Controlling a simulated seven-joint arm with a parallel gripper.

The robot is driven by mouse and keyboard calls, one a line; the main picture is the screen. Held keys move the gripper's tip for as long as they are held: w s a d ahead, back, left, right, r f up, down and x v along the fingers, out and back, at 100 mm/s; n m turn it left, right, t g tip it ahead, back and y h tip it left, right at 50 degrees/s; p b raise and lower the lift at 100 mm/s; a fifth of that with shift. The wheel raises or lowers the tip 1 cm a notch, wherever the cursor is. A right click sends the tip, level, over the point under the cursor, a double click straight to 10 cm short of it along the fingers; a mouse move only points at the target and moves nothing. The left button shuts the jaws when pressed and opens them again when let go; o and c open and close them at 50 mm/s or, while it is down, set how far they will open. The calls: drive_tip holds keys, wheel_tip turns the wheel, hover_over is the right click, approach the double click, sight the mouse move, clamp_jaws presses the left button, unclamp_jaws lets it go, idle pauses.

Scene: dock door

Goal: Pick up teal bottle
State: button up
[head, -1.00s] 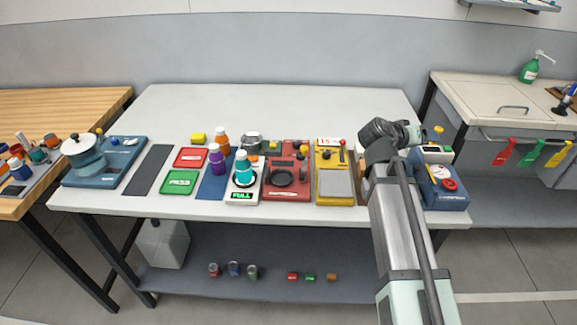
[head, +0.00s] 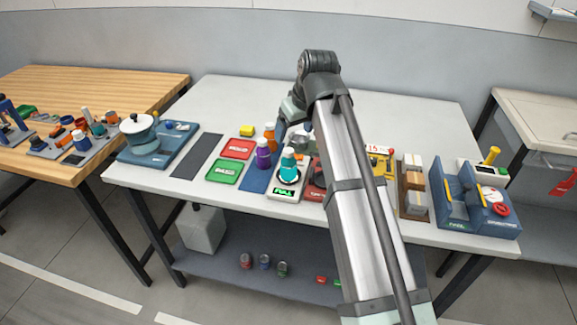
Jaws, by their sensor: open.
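The teal bottle (head: 288,163) has a white cap and stands upright on the white scale (head: 286,194), whose green display reads FULL. My arm reaches in from the lower right and folds over beyond the bottle. My gripper (head: 283,138) is open at the end of the folded arm, small and partly covered, just behind and above the bottle. It appears apart from the bottle, and its fingertips are hard to make out.
A purple bottle (head: 263,154) and an orange bottle (head: 270,135) stand close on the left. Red (head: 238,149) and green (head: 224,172) trays lie farther left. My arm covers much of the red station. A blue device (head: 476,205) stands at right. The table's back is clear.

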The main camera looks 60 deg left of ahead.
sight(287, 157)
drive_tip(key=x, duration=0.8)
drive_tip(key=shift+f, duration=0.1)
drive_tip(key=shift+w+x, duration=0.1)
drive_tip(key=shift+x, duration=1.25)
drive_tip(key=shift+w+x, duration=0.15)
drive_tip(key=shift+x, duration=1.2)
drive_tip(key=shift+d, duration=0.15)
drive_tip(key=c, duration=1.3)
